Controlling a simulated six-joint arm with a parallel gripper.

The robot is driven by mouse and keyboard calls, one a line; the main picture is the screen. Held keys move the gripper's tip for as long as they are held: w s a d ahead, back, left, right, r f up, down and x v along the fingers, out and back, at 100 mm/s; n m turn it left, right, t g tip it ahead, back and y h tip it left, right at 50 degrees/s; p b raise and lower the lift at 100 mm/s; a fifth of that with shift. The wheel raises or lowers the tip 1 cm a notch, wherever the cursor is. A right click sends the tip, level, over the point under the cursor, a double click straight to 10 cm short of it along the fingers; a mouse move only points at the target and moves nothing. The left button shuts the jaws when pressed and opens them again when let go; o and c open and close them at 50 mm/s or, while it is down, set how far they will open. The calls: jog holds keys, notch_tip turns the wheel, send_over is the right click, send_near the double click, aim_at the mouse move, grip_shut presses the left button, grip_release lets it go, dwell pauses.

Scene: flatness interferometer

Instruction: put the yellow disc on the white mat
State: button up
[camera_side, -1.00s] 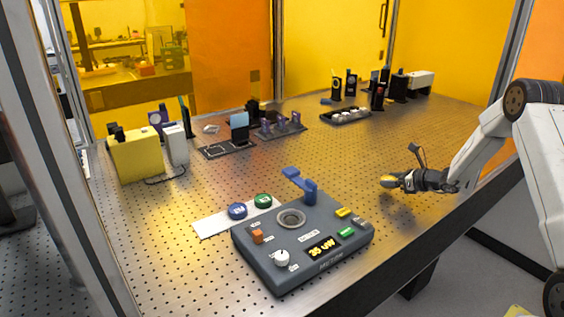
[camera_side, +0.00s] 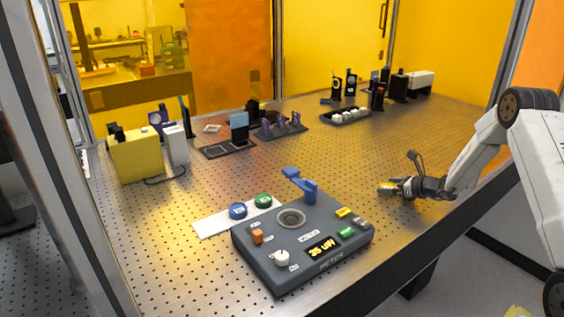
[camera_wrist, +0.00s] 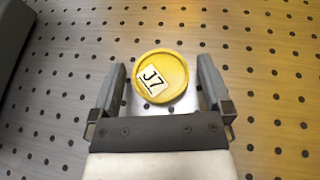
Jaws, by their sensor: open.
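The yellow disc (camera_wrist: 162,76), with a white label reading 37, lies on the perforated metal table in the wrist view. My gripper (camera_wrist: 160,80) is open, with one finger on each side of the disc and a gap on both sides. In the side view my gripper (camera_side: 391,187) is low over the right part of the table, and the disc shows as a small yellow patch at its tips. The white mat (camera_side: 210,226) lies left of the grey meter box. A blue disc (camera_side: 237,211) and a green disc (camera_side: 263,201) are on the mat.
The grey meter box (camera_side: 302,244), with a blue lever (camera_side: 300,184), stands between the mat and my gripper. A yellow box (camera_side: 135,157) and optics mounts (camera_side: 240,130) stand farther back. The table between my gripper and the optics is clear.

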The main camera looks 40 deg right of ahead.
jog(key=shift+r, duration=0.15)
jog(key=shift+s+d+r, duration=0.15)
jog(key=shift+s+r, duration=0.1)
jog(key=shift+s, duration=0.25)
jog(key=v, duration=1.1)
jog(key=shift+w+f, duration=0.1)
